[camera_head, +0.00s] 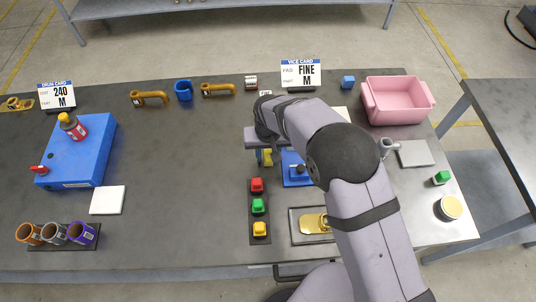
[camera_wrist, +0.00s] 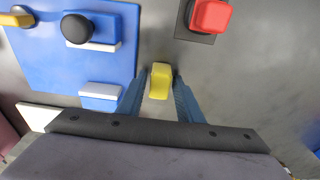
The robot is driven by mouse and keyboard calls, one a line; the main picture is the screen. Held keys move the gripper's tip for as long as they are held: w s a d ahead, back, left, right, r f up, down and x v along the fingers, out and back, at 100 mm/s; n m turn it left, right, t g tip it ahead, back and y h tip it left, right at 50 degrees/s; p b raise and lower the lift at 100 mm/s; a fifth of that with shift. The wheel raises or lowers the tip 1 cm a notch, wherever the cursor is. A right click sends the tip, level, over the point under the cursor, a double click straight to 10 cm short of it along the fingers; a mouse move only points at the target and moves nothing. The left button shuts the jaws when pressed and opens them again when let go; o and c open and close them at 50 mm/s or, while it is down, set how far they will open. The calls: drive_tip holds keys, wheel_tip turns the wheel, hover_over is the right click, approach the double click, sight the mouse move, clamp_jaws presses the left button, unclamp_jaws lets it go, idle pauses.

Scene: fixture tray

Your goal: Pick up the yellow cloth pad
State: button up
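A small yellow pad (camera_wrist: 160,82) sits between the fingertips of my gripper (camera_wrist: 161,80) in the wrist view. The blue fingers lie close against its two sides, and my gripper looks shut on it. In the head view the yellow pad (camera_head: 267,158) shows below my gripper (camera_head: 264,157), partly hidden by the wrist. Whether it touches the table is not clear.
A blue fixture plate (camera_wrist: 70,55) with a black knob lies beside my gripper, partly hidden by my arm in the head view. A metal tray (camera_head: 298,238) with a gold part lies in front. A pink bin (camera_head: 398,103) stands back right.

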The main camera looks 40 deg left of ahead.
sight(268, 154)
clamp_jaws()
wheel_tip(268, 154, up, 10)
drive_tip(key=b, duration=0.4)
idle(0.4)
